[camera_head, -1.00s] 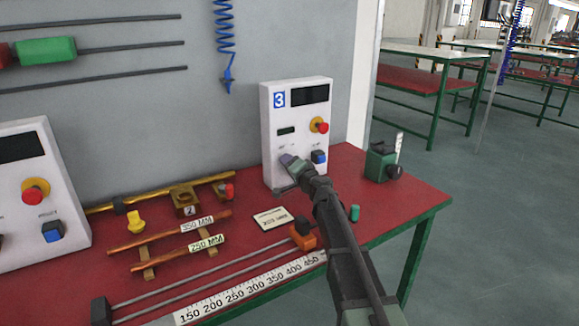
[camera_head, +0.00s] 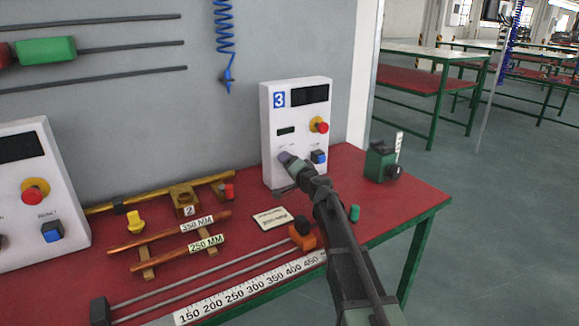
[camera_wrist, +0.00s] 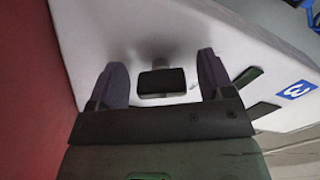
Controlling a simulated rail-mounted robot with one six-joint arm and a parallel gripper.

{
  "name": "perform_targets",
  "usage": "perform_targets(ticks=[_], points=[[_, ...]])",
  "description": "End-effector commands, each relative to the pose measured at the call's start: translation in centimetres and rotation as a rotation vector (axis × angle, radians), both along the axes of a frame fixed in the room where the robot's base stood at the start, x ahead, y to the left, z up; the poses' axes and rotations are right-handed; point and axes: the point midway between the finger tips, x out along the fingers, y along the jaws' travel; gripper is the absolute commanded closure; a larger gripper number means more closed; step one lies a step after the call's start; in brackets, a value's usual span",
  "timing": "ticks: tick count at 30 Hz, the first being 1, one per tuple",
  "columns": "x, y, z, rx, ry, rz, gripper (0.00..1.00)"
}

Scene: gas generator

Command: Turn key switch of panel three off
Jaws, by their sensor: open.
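Panel three (camera_head: 270,130), a white box with a blue "3" label, stands upright at the back of the red table. It also shows in the wrist view (camera_wrist: 180,30). The black key switch (camera_wrist: 161,82) is on its face, between the two purple-grey fingers of my gripper (camera_wrist: 160,84). My gripper is open, with a finger on each side of the switch and a visible gap to it. In the head view my gripper (camera_head: 286,160) is at the lower left of the panel and hides the switch.
The panel also has a red emergency button (camera_head: 321,126) and a blue button (camera_head: 318,157), close to the right of my gripper. A green device (camera_head: 380,162) stands to the right. Copper pipes (camera_head: 180,236) and a ruler (camera_head: 250,290) lie left and in front.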

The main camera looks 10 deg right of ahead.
Motion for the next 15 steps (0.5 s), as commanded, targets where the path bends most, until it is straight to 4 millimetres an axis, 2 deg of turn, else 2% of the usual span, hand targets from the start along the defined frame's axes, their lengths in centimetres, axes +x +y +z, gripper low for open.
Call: perform_targets(ticks=[5, 15], points=[[-1.5, -0.5, 0.0, 0.000, 0.000, -0.001, 0.26], [-9.0, -3.3, 0.0, 0.000, 0.000, -0.001, 0.26]])
